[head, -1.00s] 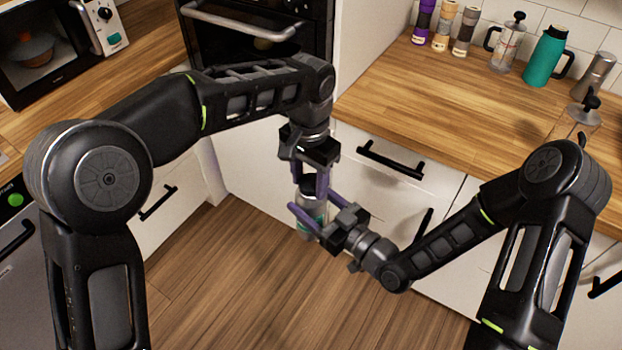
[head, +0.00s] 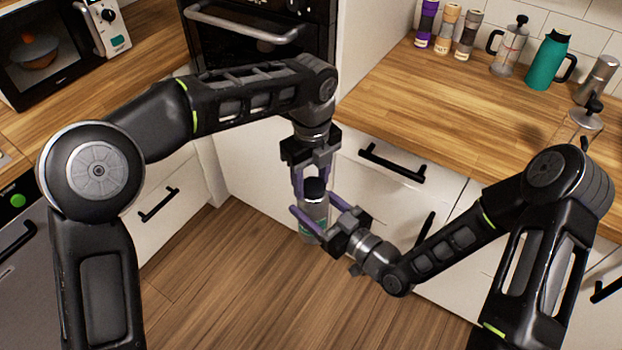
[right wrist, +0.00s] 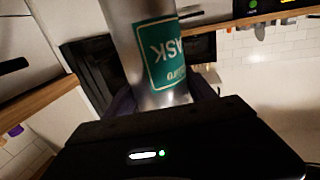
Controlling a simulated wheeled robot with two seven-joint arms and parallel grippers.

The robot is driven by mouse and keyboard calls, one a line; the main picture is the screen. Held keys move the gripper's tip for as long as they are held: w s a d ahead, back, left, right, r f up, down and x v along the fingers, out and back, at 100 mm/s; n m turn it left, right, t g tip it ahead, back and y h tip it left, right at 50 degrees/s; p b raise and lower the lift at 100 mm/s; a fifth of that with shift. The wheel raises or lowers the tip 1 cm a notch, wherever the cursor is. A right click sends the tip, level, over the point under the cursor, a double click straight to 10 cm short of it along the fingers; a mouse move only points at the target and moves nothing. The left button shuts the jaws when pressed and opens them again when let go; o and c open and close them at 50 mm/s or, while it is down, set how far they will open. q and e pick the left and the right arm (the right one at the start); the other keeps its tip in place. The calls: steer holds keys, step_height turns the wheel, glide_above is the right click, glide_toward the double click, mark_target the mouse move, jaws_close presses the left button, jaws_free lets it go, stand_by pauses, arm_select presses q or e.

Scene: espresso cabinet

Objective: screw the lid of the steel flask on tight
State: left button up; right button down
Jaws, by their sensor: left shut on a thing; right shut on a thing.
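The steel flask (head: 313,216) is held upright in the air in front of the drawers, with its dark lid (head: 314,187) on top. My right gripper (head: 315,208) is shut on the flask body from the right. In the right wrist view the silver flask (right wrist: 122,18) with its teal label stands between the purple fingers; the lid is out of that view. My left gripper (head: 312,184) points down from above and is shut on the lid, one finger on each side. I cannot tell from the pictures how tightly the lid sits.
The wooden counter (head: 470,110) on the right carries several bottles, a French press (head: 508,47) and a teal jug (head: 547,60) along the wall. Drawer handles (head: 392,163) stick out close to my grippers. An oven (head: 262,50) is behind. The floor below the flask is clear.

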arm_select(q)
steer(key=shift+s+d, duration=0.15)
stand_by(0.7)
steer(key=o, duration=1)
steer(key=shift+c, duration=0.2)
steer(key=o, duration=0.4)
steer(key=shift+c, duration=0.2)
steer(key=shift+r, duration=0.1)
steer(key=shift+r, duration=2.15)
